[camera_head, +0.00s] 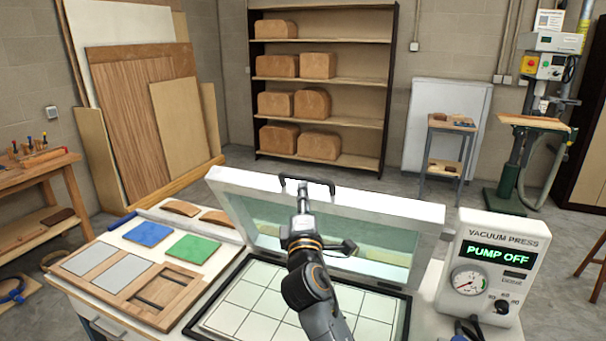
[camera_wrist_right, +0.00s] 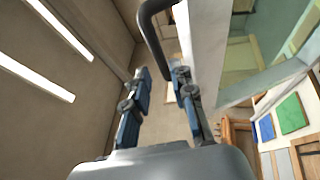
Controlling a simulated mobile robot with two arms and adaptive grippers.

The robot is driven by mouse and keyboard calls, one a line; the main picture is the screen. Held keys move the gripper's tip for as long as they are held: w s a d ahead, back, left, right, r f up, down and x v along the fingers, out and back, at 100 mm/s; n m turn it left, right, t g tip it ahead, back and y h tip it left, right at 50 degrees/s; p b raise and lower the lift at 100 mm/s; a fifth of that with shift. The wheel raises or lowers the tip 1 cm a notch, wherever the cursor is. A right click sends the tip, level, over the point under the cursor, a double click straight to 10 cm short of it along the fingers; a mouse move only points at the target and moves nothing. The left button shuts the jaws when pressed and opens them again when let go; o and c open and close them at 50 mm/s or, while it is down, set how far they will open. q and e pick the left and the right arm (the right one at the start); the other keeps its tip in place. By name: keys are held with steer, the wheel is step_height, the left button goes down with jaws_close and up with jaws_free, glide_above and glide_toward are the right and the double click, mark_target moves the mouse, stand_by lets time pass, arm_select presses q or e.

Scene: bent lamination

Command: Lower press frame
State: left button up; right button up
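The press frame (camera_head: 420,212) is a white-edged lid with a greenish clear panel. It stands raised and tilted up over the press bed (camera_head: 245,312), which has a white gridded surface. A black bar handle (camera_head: 328,184) sits on its top edge and shows large in the right wrist view (camera_wrist_right: 148,22). My right gripper (camera_head: 303,190) is at this handle. In the wrist view its two fingers (camera_wrist_right: 161,75) are apart, with part of the handle between or just beyond the tips; I cannot tell whether they touch it. My left gripper is not in view.
The vacuum press box (camera_head: 500,245) reads "PUMP OFF" at the right of the bench. A wooden panel frame (camera_head: 120,295), blue pad (camera_head: 148,233), green pad (camera_head: 194,249) and curved wood pieces (camera_head: 181,208) lie left of the bed. A shelf (camera_head: 330,95) stands behind.

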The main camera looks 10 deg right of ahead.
mark_target(303, 179)
steer(key=p+x, duration=0.1)
steer(key=x, duration=0.6)
steer(key=shift+s, duration=0.1)
jaws_close()
